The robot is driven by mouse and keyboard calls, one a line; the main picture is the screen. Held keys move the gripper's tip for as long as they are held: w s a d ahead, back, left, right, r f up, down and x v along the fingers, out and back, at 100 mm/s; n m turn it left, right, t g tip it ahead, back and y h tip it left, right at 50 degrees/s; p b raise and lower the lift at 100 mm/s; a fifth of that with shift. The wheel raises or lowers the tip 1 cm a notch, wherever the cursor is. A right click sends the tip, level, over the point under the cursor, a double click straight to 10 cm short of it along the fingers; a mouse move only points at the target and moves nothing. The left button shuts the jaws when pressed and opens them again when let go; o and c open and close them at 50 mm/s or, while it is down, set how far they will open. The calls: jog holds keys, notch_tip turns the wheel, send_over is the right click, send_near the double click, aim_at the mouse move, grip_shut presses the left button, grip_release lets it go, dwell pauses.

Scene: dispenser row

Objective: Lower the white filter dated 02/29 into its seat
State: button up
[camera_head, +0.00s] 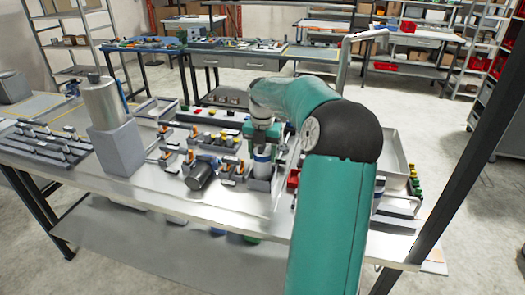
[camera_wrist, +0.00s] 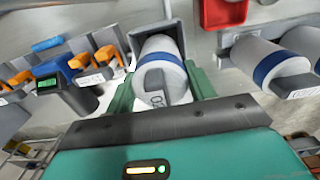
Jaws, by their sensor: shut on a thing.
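A white filter with a blue band (camera_wrist: 160,62) sits between the green fingers of my gripper (camera_wrist: 160,84) in the wrist view. My gripper is shut on it. A label on its near end shows a few dark characters, but I cannot read the full date. A grey square seat (camera_wrist: 139,38) surrounds the filter's far end; I cannot tell how deep the filter is in it. In the head view, my gripper (camera_head: 262,138) points down and holds the filter (camera_head: 262,160) upright, directly over a grey block-shaped seat (camera_head: 260,184). The filter's lower end is hidden there.
Orange-clipped parts (camera_wrist: 106,55) and a dark device with a green display (camera_wrist: 62,92) are at the left. A dark cylinder (camera_head: 200,175) lies left of the seat.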

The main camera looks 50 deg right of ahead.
jog(key=shift+f, duration=0.15)
jog(key=o, duration=1.3)
jog(key=shift+f, duration=0.1)
notch_tip(320, 180, up, 14)
jog(key=shift+f, duration=0.1)
